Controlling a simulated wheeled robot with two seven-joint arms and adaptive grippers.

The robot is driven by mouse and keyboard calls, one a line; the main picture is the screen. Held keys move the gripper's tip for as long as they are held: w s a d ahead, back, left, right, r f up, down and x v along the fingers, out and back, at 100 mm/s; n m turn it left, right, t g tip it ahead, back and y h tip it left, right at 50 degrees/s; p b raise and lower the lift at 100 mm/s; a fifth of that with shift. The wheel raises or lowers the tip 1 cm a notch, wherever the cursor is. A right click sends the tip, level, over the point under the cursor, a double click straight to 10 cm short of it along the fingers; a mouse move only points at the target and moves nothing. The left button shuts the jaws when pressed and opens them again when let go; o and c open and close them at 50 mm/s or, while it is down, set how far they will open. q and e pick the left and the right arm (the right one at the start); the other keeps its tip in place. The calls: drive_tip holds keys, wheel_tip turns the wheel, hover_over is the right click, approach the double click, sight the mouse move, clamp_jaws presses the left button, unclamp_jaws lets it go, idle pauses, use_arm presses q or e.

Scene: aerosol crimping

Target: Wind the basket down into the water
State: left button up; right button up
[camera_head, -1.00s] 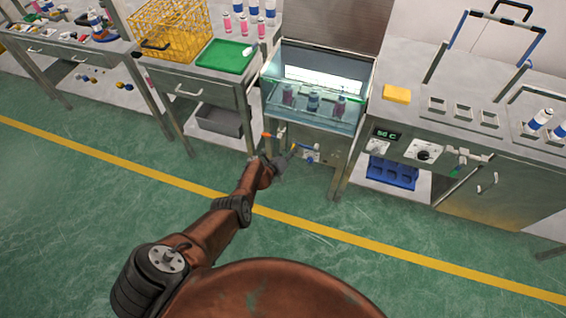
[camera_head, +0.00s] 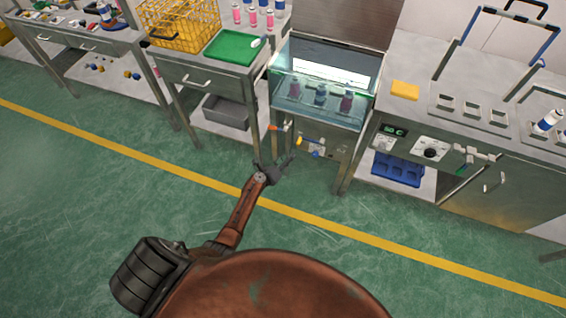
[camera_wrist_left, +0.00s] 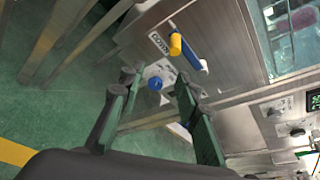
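The glass-walled water tank (camera_head: 318,104) stands in the middle of the head view, with three small cans (camera_head: 320,94) inside. The basket's frame is not clear through the glass. On the tank's steel front is a crank with a blue arm and yellow knob (camera_head: 299,140); in the left wrist view, its yellow knob (camera_wrist_left: 175,44) is beyond my fingertips. A round blue knob (camera_wrist_left: 155,83) shows between the fingers, farther off. My left gripper (camera_head: 286,162) is open and empty, apart from the crank; its spread fingers show in the wrist view (camera_wrist_left: 157,82). My right gripper is not in view.
An orange-handled lever (camera_head: 278,127) is left of the crank. A yellow wire basket (camera_head: 178,24) and green tray (camera_head: 233,48) stand on the left bench. Green floor before the tank is clear.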

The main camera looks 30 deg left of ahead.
use_arm(q)
drive_tip(key=shift+s+a, duration=0.1)
drive_tip(key=shift+s, duration=1.25)
drive_tip(key=s+f+m+g+p, duration=0.1)
drive_tip(key=s+f+m+g, duration=0.3)
drive_tip(key=s+f+m, duration=0.9)
drive_tip(key=s+f+m+g+p, duration=0.1)
drive_tip(key=s+f+m+g, duration=0.3)
drive_tip(key=s+f+m, duration=0.95)
drive_tip(key=s+f+m+g+y+p, duration=0.1)
drive_tip(key=s+m, duration=0.8)
drive_tip(key=s, duration=1.1)
drive_tip(key=s+f+m+g+p, duration=0.1)
drive_tip(key=s+f+m+g, duration=0.2)
drive_tip(key=s+m, duration=0.6)
drive_tip(key=s+g, duration=0.2)
drive_tip(key=s, duration=0.9)
drive_tip(key=shift+d+y, duration=0.3)
drive_tip(key=shift+y, duration=0.1)
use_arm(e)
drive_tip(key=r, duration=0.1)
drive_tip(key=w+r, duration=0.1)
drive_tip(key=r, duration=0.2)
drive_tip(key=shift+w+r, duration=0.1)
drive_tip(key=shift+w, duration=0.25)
